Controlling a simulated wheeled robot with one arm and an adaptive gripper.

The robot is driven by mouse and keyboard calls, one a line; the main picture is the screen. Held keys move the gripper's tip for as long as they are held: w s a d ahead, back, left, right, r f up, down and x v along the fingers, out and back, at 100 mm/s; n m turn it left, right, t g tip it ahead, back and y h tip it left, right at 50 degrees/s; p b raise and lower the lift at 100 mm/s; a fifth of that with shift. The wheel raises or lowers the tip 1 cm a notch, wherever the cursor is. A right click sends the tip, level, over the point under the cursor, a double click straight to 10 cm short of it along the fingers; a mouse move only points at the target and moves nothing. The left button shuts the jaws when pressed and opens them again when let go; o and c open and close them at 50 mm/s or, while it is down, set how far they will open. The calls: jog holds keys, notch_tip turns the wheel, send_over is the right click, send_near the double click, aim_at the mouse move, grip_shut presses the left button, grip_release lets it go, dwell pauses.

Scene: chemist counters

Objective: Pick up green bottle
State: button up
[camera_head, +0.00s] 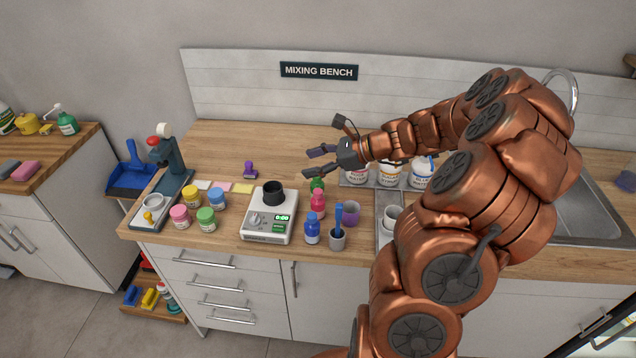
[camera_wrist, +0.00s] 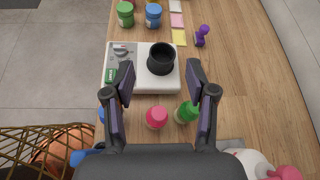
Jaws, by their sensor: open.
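My gripper (camera_head: 314,163) is open and empty, above and behind the green bottle. In the wrist view its fingers (camera_wrist: 160,80) are wide apart. Whether the right finger touches the green bottle I cannot tell.
White jars (camera_head: 389,174) stand at right. Free counter lies behind the scale.

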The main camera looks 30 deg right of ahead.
jog(key=d+m+t+h, duration=0.2)
jog(key=d+m, duration=0.2)
jog(key=d, duration=0.4)
notch_tip(320, 180, down, 9)
jog(key=b, duration=0.3)
jog(key=b+x, duration=0.4)
jog(key=x, duration=0.3)
jog(key=shift+w+f, duration=0.1)
jog(key=shift+w, duration=0.1)
grip_shut()
